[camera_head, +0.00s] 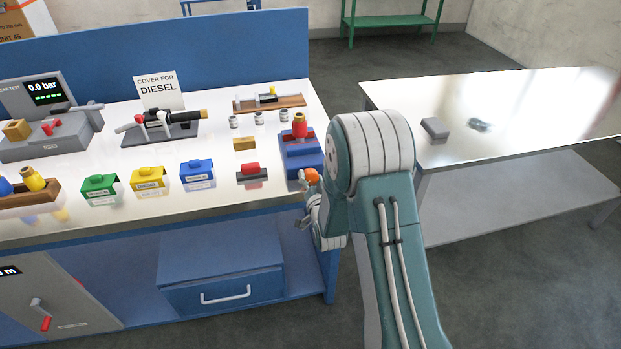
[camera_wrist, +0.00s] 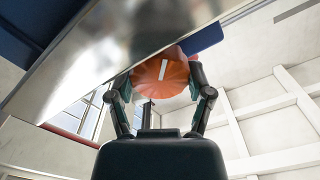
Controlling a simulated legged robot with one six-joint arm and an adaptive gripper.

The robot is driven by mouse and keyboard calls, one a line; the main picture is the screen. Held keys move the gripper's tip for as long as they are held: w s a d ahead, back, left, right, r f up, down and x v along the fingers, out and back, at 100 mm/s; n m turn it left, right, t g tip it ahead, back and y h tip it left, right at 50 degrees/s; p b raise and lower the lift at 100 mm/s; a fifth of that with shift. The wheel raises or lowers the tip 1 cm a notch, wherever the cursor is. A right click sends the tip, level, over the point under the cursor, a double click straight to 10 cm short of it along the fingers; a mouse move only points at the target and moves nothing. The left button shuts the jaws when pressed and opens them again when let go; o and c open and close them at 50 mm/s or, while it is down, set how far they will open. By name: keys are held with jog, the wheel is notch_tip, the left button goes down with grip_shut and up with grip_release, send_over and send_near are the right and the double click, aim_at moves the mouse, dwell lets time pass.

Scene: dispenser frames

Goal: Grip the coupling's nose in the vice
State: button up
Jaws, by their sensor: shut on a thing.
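The blue vice (camera_head: 301,160) stands at the right end of the white-topped bench. The coupling (camera_head: 299,124), red with a brass-coloured end on top, stands upright at the vice's jaws. Whether the jaws touch its nose is too small to tell. An orange ribbed knob (camera_head: 312,175) is at the vice's front, by the bench edge. My gripper (camera_head: 308,184) is at this knob, partly hidden by my arm. In the wrist view, my gripper (camera_wrist: 162,82) has its two fingers on either side of the knob (camera_wrist: 160,76), shut on it. A white line on the knob's face stands nearly upright.
A red-topped grey block (camera_head: 251,174) and a brass block (camera_head: 245,143) lie left of the vice. Green, yellow and blue covers (camera_head: 197,174) stand along the bench front. A separate table (camera_head: 480,100) is at the right, beyond a gap.

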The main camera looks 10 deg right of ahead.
jog(key=o, duration=1.1)
jog(key=shift+w, duration=0.1)
jog(key=shift+o, duration=0.2)
jog(key=s, duration=1.2)
